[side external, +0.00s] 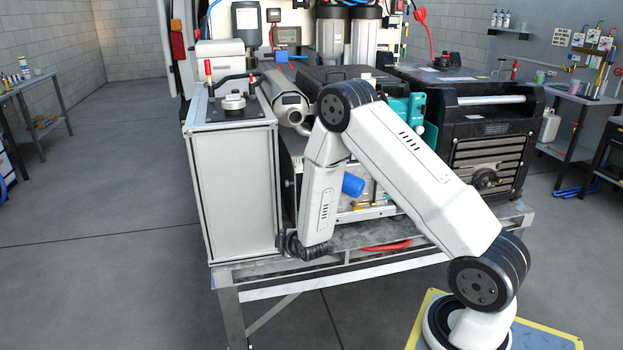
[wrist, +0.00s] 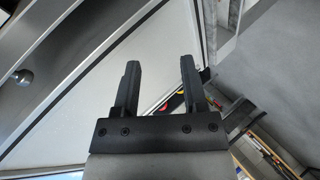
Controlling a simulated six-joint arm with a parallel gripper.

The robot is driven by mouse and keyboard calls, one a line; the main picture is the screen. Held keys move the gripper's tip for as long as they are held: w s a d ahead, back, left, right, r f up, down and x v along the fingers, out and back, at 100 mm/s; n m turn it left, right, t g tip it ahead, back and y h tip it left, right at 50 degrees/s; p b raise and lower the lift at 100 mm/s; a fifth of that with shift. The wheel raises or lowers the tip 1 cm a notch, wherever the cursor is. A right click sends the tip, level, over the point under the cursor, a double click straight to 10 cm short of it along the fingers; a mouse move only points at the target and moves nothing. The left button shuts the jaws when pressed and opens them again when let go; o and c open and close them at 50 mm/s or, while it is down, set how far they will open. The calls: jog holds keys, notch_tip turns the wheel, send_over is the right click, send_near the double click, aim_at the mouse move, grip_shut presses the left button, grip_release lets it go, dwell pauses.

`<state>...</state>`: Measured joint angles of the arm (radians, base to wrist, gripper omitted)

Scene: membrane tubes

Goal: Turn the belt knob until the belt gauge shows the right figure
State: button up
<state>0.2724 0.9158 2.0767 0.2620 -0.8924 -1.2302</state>
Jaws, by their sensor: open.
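My gripper (wrist: 160,64) shows in the wrist view with its two black fingers apart and nothing between the tips. In the side view my arm bends down to the right side of a tall white cabinet, and the dark wrist end hangs low there; the fingers cannot be made out. A small round metal knob (wrist: 22,77) sits at the left of the wrist view, apart from the fingers; I cannot tell whether it is the belt knob. A grey round fitting (side external: 234,102) is on top of the cabinet. I cannot pick out the belt gauge or read a figure.
The white cabinet (side external: 238,180) stands on a metal frame (side external: 350,262) at the van's rear. Open floor (side external: 110,210) lies to the left.

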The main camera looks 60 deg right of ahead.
jog(key=s+a+r+m+g+y, duration=0.2)
jog(key=a+r, duration=0.4)
jog(key=a, duration=0.3)
jog(key=shift+s+a+r+m+g+y, duration=0.25)
jog(key=shift+s+r+m+g+y, duration=0.15)
jog(key=shift+s+m+y, duration=0.5)
jog(key=shift+s, duration=0.25)
jog(key=s+a+r+m+g+y, duration=0.1)
jog(key=s+a+r+m+g, duration=0.1)
jog(key=s, duration=0.5)
jog(key=s+a+r+m+g+y, duration=0.1)
jog(key=s+a+r+m+g, duration=0.1)
jog(key=s, duration=0.5)
jog(key=a+r+g, duration=0.1)
jog(key=a+r, duration=0.1)
jog(key=a, duration=0.1)
jog(key=shift+s+a, duration=0.15)
jog(key=shift+s, duration=0.05)
dwell(1.1)
